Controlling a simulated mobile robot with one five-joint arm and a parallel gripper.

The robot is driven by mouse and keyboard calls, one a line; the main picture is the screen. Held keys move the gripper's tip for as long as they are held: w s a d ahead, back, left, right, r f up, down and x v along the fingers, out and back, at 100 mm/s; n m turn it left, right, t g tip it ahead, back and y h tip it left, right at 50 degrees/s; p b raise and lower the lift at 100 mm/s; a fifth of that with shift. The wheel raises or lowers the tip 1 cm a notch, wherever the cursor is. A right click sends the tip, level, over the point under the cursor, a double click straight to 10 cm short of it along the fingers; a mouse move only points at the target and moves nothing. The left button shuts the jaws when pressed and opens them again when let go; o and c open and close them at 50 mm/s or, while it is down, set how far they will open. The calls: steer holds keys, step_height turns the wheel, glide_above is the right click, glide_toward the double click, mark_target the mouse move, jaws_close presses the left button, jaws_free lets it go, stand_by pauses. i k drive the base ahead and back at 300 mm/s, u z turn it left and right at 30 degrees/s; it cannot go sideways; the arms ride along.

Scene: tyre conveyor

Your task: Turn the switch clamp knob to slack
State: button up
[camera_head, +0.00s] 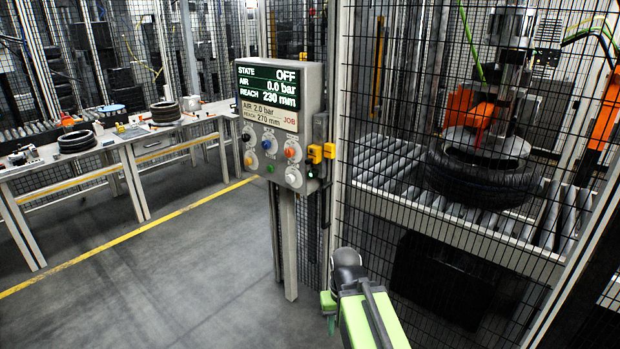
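A grey control panel (279,105) stands on posts in the middle of the view. Its display reads STATE OFF, AIR 0.0 bar, REACH 230 mm. A card below it, marked JOB, reads AIR 2.0 bar, REACH 270 mm. Under the card are a black knob (246,134), a blue knob (267,144), an orange knob (290,152), a yellow knob (249,159) and a white knob (292,176). Their labels are too small to read, so I cannot tell which is the clamp knob. My gripper (329,312) is below and right of the panel, apart from it, its fingers unclear.
A mesh fence (385,120) closes off the right side. Behind it a tyre (480,182) lies on a roller conveyor (400,187) under a machine head. A workbench (110,145) with tyres stands at left. The floor (160,285) before the panel is clear.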

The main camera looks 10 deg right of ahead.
mark_target(313, 173)
steer(key=u, duration=0.8)
steer(key=i, duration=1.35)
steer(key=u, duration=0.15)
